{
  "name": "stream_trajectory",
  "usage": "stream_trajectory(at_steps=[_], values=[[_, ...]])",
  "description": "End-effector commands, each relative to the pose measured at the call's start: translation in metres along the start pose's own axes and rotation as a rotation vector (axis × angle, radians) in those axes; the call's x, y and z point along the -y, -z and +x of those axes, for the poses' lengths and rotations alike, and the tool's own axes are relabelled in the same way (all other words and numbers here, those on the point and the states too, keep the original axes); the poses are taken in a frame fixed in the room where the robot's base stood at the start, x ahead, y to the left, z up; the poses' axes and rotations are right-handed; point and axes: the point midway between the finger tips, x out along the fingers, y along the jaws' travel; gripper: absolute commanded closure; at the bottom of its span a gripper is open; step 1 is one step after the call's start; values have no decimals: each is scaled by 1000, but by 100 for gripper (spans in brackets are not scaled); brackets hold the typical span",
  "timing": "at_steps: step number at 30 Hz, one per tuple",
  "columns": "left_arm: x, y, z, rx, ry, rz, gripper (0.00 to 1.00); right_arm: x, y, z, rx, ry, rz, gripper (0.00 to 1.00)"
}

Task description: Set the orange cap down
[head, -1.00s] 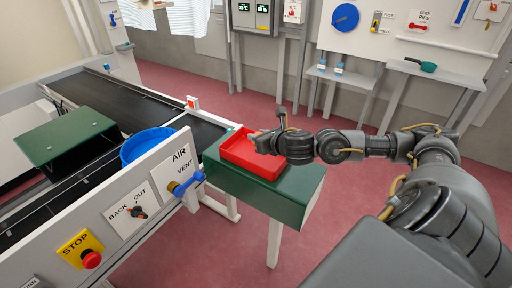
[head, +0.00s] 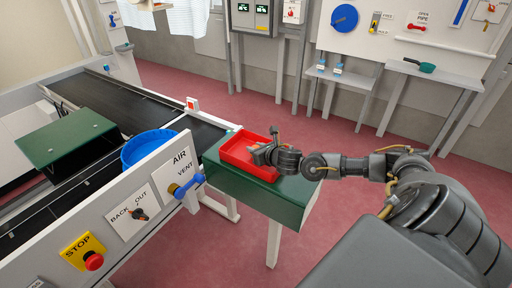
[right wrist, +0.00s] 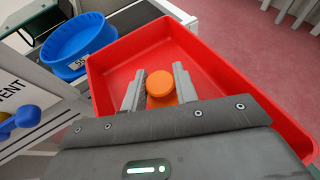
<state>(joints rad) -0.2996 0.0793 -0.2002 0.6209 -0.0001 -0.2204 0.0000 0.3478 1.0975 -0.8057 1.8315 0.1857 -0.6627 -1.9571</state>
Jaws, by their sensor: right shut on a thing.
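The orange cap (right wrist: 160,85) is round with a flat top and shows between the two fingers of my right gripper (right wrist: 159,80) in the right wrist view. The gripper is shut on it. The red tray (right wrist: 120,62) lies beneath and around the fingers. Whether the cap touches the tray floor I cannot tell. In the head view, my right gripper (head: 257,153) is at the right part of the red tray (head: 236,149), and the cap is mostly hidden there. My left gripper is not in view.
The tray sits on a green-topped stand (head: 240,187). A white panel with an air vent valve (head: 185,187) and a stop button (head: 93,262) is at the lower left.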

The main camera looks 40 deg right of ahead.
Motion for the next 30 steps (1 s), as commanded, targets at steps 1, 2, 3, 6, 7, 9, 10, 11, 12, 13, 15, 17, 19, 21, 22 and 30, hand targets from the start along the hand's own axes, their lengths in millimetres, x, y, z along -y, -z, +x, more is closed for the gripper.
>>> stream_trajectory(at_steps=[1, 2, 3, 6, 7, 9, 10, 11, 12, 13, 15, 17, 19, 21, 22, 30], values=[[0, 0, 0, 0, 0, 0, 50, 0, 0, 0, 1, 0, 0, 92], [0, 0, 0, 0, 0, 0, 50, 0, 0, 0, 1, 0, 0, 92], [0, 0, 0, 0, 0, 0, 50, 0, 0, 0, 1, 0, 0, 92], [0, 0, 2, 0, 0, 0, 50, 0, 1, 0, 0, -1, 1, 92], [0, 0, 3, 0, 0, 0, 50, 0, 2, 1, 0, -1, 1, 92], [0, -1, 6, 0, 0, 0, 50, 0, 5, 2, 0, 0, 1, 92], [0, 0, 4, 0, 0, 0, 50, 0, 3, 1, 1, 0, 1, 67], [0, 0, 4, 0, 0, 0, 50, 0, 2, 1, 1, 0, 1, 63], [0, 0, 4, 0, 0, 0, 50, 0, 2, 1, 1, -1, 1, 58], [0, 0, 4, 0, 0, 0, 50, 0, 2, 1, 0, 0, 1, 54], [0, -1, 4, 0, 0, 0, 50, 0, 2, 1, 0, -1, 1, 49], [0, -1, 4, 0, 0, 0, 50, 0, 2, 1, 0, -1, 1, 49], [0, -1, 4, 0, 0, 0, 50, 0, 2, 1, 0, -1, 1, 49], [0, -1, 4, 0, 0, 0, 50, 0, 2, 1, 0, -1, 1, 49], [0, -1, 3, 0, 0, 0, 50, 0, 2, 1, 0, -1, 1, 49], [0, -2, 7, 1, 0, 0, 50, 0, 2, -26, -1, -2, -2, 49]])
